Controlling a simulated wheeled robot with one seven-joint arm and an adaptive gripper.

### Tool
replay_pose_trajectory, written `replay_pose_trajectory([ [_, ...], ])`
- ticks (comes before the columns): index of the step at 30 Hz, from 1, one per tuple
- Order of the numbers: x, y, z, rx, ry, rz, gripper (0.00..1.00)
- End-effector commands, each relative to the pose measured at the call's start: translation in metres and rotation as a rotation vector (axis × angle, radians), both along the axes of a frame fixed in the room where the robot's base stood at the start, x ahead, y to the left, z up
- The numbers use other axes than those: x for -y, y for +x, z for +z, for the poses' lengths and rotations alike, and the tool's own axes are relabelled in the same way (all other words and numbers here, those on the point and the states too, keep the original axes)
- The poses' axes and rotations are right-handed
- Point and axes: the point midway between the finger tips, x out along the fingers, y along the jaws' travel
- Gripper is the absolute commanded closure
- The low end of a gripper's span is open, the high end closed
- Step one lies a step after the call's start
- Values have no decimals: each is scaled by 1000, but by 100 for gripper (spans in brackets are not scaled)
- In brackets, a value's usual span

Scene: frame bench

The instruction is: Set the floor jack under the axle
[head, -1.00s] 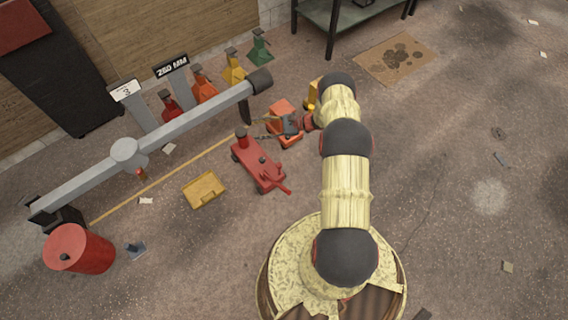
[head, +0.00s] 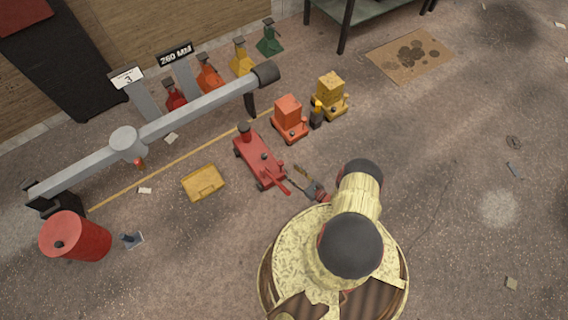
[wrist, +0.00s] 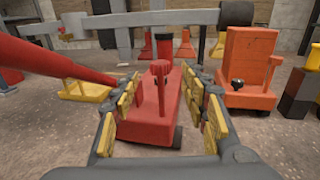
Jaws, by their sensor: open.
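My gripper (head: 294,179) is low beside the handle end, open and empty. In the wrist view the jack (wrist: 146,126) lies ahead between my spread fingers (wrist: 161,80), with a small red upright in the gap. Its handle (wrist: 50,60) slants across to the left. Whether a finger touches the jack cannot be told. The axle (wrist: 130,20) crosses the background.
An orange jack-like unit (head: 289,117) and a yellow one (head: 329,95) stand right of the jack. Coloured stands (head: 208,76) line the wall behind the axle. A yellow case (head: 203,183) and red drum (head: 76,238) are to the left. The right floor is mostly clear.

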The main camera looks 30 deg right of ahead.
Motion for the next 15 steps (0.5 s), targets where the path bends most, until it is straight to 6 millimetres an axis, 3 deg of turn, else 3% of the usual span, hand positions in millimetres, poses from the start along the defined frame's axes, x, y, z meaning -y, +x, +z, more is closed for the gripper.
replay_pose_trajectory([
  [15,-17,63,0,0,-1,4,55],
])
